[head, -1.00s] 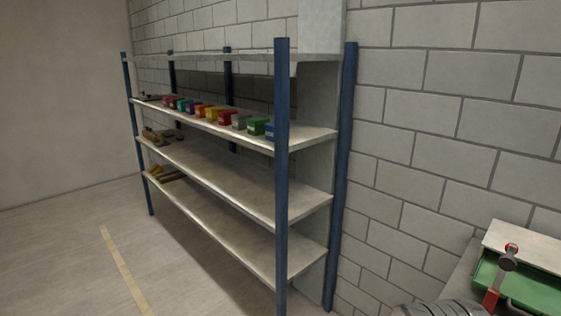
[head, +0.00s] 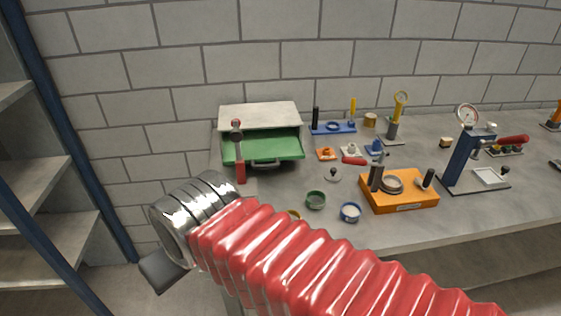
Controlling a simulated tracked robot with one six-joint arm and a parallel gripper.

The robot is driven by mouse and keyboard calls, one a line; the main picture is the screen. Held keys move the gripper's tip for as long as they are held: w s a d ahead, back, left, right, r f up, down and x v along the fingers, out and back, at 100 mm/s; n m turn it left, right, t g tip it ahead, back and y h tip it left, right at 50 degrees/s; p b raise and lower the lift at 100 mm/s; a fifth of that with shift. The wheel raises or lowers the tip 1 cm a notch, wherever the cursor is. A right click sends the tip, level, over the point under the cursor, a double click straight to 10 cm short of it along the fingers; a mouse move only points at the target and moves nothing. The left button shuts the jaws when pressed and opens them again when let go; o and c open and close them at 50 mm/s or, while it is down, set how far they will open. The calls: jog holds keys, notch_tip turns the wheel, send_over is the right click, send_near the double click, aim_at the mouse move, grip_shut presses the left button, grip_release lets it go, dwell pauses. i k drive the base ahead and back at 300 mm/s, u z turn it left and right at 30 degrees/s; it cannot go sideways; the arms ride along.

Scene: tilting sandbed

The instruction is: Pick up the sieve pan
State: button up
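I cannot tell for sure which thing is the sieve pan. Small round dishes stand near the front edge of the grey workbench (head: 230,195): a green-rimmed one (head: 316,200), a blue-rimmed one with pale contents (head: 350,212), and a yellow-rimmed one (head: 294,215) partly hidden behind my red arm. A metal ring (head: 391,183) sits on an orange block. My gripper (head: 160,271) is at the lower left, off the bench's front left corner. Only a dark part of it shows past the chrome wrist, so its opening is hidden.
A green drawer unit (head: 262,145) with a red-handled lever (head: 238,150) stands at the back left of the bench. A dial press (head: 468,150) stands to the right. Several small tools fill the middle. A blue-posted shelf (head: 65,150) is at far left.

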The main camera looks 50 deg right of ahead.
aim_at(391, 182)
jog(key=z, duration=1.35)
